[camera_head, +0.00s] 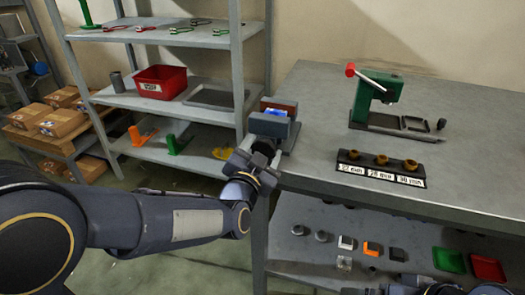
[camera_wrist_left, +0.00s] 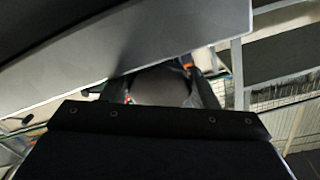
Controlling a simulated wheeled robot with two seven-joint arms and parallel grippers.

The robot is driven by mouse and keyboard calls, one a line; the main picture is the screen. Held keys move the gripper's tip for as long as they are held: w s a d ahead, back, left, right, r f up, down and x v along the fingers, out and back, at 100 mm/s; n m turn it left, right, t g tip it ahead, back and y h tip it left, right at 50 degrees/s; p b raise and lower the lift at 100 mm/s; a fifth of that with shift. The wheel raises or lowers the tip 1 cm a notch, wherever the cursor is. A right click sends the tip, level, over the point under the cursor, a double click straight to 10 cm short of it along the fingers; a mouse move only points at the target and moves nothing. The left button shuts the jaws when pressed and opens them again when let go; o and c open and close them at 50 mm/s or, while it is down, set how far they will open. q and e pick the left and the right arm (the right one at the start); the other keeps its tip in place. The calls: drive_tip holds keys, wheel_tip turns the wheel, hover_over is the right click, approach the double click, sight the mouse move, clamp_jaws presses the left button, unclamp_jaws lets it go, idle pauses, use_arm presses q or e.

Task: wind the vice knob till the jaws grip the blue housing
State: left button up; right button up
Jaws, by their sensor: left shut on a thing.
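The vice (camera_head: 289,134) stands at the left end of the workbench, with its jaws around the bright blue housing (camera_head: 276,112). I cannot tell whether both jaws touch the housing. My left gripper (camera_head: 257,150) is at the near left side of the vice, below the housing, and is shut on the vice knob. The knob is mostly hidden in the head view. In the left wrist view a round, dark grey face, which looks like the knob (camera_wrist_left: 162,86), sits between the two fingers. Dark parts at the bottom right of the head view seem to be my right gripper (camera_head: 395,285); its fingers are not clear.
On the bench (camera_head: 300,95) stand a green press (camera_head: 375,95) with a red-tipped lever and a black holder (camera_head: 380,172) with brass-coloured rings. A shelf rack (camera_head: 235,60) with a red bin (camera_head: 160,79) is close behind my left arm. Small parts and trays lie on the bench's lower shelf.

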use_arm(q)
drive_tip(key=shift+d+r, duration=0.1)
drive_tip(key=shift+r, duration=0.3)
drive_tip(key=o, duration=0.8)
drive_tip(key=shift+o, duration=0.5)
drive_tip(key=shift+s+f, duration=0.5)
drive_tip(key=shift+s, duration=0.05)
drive_tip(key=v, duration=0.2)
drive_tip(key=shift+s+a+r, duration=0.25)
drive_tip(key=shift+s+r, duration=0.05)
drive_tip(key=shift+s, duration=0.05)
drive_tip(key=shift+s+a, duration=0.1)
drive_tip(key=shift+s, duration=0.15)
drive_tip(key=p, duration=0.1)
approach(263, 153)
drive_tip(key=shift+w, duration=0.85)
use_arm(e)
drive_tip(key=shift+r, duration=0.65)
use_arm(q)
drive_tip(key=p+v, duration=0.1)
drive_tip(key=v, duration=0.6)
drive_tip(key=shift+s+p, duration=0.3)
drive_tip(key=shift+s, duration=0.05)
use_arm(e)
drive_tip(key=shift+r, duration=0.7)
